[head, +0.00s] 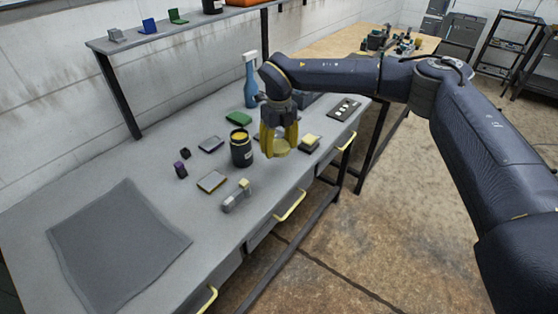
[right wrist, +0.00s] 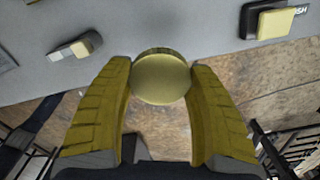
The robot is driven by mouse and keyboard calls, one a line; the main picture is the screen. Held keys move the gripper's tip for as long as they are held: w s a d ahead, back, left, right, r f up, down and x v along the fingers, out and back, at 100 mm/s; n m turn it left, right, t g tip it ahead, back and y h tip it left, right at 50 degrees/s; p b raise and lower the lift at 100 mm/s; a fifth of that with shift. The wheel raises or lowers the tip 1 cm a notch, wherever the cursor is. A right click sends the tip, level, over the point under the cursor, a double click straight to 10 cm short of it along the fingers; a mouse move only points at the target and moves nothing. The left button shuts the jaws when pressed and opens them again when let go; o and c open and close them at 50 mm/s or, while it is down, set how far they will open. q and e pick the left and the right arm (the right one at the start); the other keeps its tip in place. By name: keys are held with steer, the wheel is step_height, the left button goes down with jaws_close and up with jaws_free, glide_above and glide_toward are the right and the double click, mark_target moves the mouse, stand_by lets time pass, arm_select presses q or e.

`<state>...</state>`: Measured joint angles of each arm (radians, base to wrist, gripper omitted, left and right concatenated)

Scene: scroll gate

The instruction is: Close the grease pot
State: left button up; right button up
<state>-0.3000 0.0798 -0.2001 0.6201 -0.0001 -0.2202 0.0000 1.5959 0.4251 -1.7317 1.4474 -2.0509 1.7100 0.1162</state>
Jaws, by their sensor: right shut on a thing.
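The grease pot (head: 241,150) is a dark cylinder standing upright on the grey bench, with yellow showing inside its open top. My right gripper (head: 280,150) is just right of the pot in the head view, pointing down, with yellow fingers. It is shut on a round yellow lid (right wrist: 163,78), which sits between the fingertips in the right wrist view. The lid also shows low between the fingers in the head view (head: 281,147). It is held apart from the pot. The pot is not seen in the right wrist view. My left gripper is not in view.
A blue spray bottle (head: 251,82) and a green block (head: 239,118) stand behind the pot. A grey tool with a yellow end (head: 236,195) lies in front. A yellow-topped block (head: 310,142) lies to the right. A grey mat (head: 118,246) covers the left front.

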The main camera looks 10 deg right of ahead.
mark_target(279, 146)
step_height(279, 146, up, 8)
steer(key=shift+f, duration=0.1)
stand_by(0.5)
